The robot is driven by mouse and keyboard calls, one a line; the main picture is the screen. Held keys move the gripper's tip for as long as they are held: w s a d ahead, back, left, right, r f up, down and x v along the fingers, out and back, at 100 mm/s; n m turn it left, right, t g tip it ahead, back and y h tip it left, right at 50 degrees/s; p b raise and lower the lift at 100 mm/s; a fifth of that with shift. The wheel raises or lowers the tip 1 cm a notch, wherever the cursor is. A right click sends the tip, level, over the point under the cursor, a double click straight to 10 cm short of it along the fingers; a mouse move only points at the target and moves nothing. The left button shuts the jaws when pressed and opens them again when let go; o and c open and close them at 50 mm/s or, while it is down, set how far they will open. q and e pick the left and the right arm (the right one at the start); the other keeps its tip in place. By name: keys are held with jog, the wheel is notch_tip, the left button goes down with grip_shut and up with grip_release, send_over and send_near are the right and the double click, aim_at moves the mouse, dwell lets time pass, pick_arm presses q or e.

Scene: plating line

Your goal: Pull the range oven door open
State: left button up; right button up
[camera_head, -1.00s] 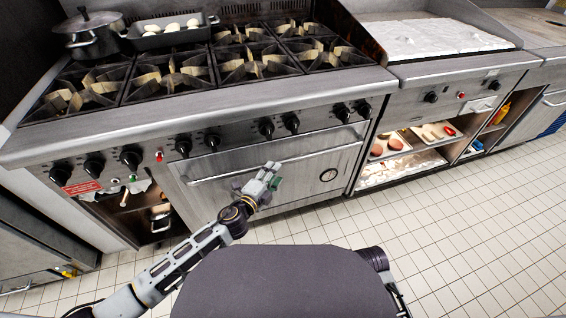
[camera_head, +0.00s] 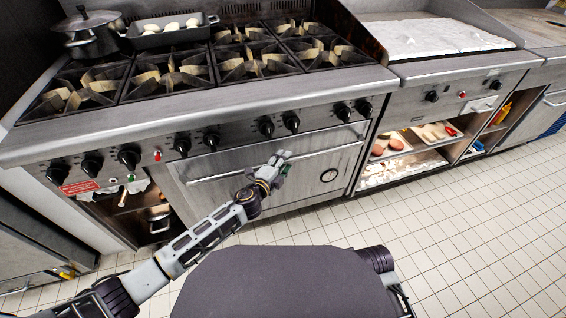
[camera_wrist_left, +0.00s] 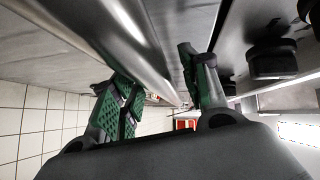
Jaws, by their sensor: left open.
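The range oven door (camera_head: 305,178) is a steel panel under the row of knobs, and it is shut. Its long bar handle (camera_head: 225,174) runs across the upper part of the door. My left gripper (camera_head: 280,163) is at the handle, right of its middle. In the left wrist view the open gripper (camera_wrist_left: 160,92) has its green-padded fingers on either side of the handle bar (camera_wrist_left: 148,50). I cannot tell whether the pads touch it. My right gripper does not show.
Black control knobs (camera_head: 266,128) stick out just above the handle. The cooktop (camera_head: 190,75) holds a pot (camera_head: 92,36) and a tray (camera_head: 170,36) at the back left. Open shelves (camera_head: 405,160) with food stand to the right. The tiled floor (camera_head: 440,235) is clear.

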pick_arm(q)
jog(key=shift+w+d, duration=0.1)
jog(key=shift+w, duration=0.05)
jog(key=shift+c, duration=0.2)
grip_shut()
jog(key=shift+f, duration=0.1)
